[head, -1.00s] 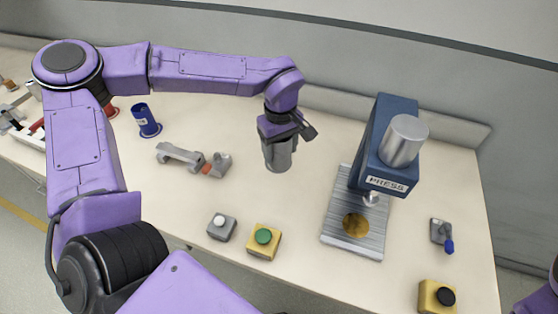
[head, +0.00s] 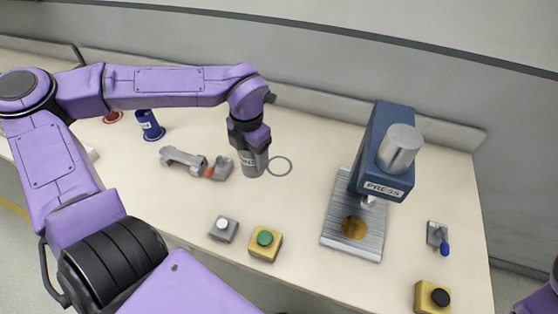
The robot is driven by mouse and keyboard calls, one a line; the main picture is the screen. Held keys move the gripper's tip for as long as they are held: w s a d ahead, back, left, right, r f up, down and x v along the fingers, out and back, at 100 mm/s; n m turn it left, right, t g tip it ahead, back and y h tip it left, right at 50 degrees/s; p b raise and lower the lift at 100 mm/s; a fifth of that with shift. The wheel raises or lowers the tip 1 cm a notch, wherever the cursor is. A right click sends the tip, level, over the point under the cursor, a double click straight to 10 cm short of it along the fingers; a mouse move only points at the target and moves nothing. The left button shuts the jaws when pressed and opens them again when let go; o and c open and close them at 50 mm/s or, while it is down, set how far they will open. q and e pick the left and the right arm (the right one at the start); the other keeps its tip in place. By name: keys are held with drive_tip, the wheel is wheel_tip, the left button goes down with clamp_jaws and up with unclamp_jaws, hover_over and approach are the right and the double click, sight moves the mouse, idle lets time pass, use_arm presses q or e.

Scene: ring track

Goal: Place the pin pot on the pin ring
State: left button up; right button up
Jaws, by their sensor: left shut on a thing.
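The pin pot (head: 253,164) is a grey cylinder with dark lettering, partly covered by my gripper. My left gripper (head: 250,142) is shut on it from above. The pin ring (head: 288,172) is a thin grey circle on the table, just right of the pot and bare where it shows. The pot is beside the ring, overlapping its left edge in the picture. I cannot tell whether the pot's base touches the table. My right gripper is out of view.
A blue pot (head: 150,125) stands at the back left near a red ring (head: 113,117). A grey clamp-like tool (head: 185,158) lies left of the pin pot. A green-button box (head: 265,243) and white-button box (head: 224,229) sit in front. The blue press (head: 382,150) stands right.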

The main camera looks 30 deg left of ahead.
use_arm(q)
drive_tip(key=w+f+p, duration=0.1)
drive_tip(key=w+f, duration=0.3)
drive_tip(key=w+f+p, duration=0.1)
drive_tip(key=w+f, duration=0.3)
drive_tip(key=w+f+p, duration=0.1)
drive_tip(key=w+f, duration=0.3)
drive_tip(key=w, duration=0.1)
drive_tip(key=shift+a+f, duration=0.15)
drive_tip(key=shift+a, duration=0.2)
drive_tip(key=shift+f, duration=0.35)
drive_tip(key=o, duration=1)
drive_tip(key=shift+o, duration=0.2)
drive_tip(key=shift+r, duration=0.15)
drive_tip(key=shift+w+r, duration=0.1)
drive_tip(key=shift+r, duration=0.2)
wheel_tip(320, 180, up, 12)
drive_tip(key=b, duration=0.2)
drive_tip(key=shift+f, duration=0.2)
